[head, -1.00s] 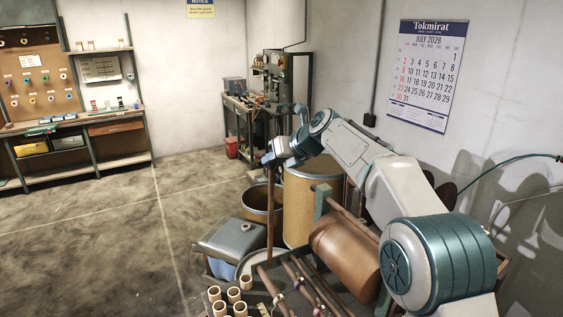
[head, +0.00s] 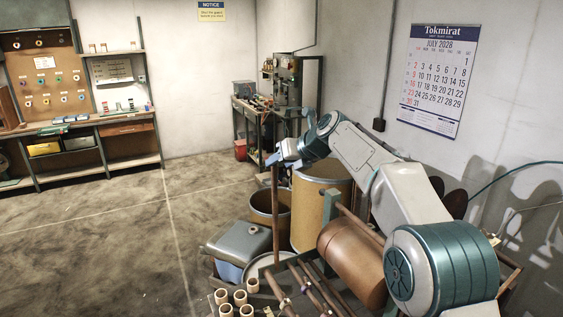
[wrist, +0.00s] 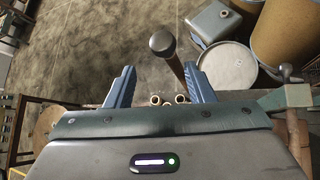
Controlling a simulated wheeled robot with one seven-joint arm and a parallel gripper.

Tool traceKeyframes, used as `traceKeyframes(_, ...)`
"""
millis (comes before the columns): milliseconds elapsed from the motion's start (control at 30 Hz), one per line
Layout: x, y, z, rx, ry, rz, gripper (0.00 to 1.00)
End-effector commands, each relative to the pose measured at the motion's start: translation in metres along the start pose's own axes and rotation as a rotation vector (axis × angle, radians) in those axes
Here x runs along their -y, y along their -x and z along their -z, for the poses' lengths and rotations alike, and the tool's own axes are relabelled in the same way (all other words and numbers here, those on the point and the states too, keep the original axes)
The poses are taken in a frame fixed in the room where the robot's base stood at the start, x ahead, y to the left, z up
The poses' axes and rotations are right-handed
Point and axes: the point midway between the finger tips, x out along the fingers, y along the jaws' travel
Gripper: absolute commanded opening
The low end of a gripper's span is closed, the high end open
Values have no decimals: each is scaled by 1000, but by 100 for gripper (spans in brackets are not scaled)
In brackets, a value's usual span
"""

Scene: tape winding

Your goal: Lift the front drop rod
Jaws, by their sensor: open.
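An upright brown rod (head: 275,215) rises from the rack at the lower middle of the head view. My gripper (head: 271,161) is at its top end. In the wrist view the rod's round dark end (wrist: 161,42) shows ahead of the gap between the fingers, and its shaft slants down toward the right finger. My gripper (wrist: 160,70) is open there, one blue finger on each side. I cannot tell whether the right finger touches the shaft. More brown rods (head: 311,291) lie slanted across the rack; I cannot tell which rod is the front drop rod.
A large brown roll (head: 352,262) lies beside the rods. Brown drums (head: 318,205) and a grey-lidded bin (head: 238,243) stand close behind and to the left. Several cardboard tubes (head: 240,297) stand in front. The floor at left is clear.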

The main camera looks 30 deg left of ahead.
Motion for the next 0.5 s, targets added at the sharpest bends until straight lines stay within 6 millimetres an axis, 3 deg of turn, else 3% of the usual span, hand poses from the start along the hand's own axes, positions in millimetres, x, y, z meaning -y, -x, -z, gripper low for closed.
traceKeyframes(233, 0, 22, 1, 2, 2, 1, 49)
traceKeyframes(500, -1, 83, 1, 3, 3, 1, 49)
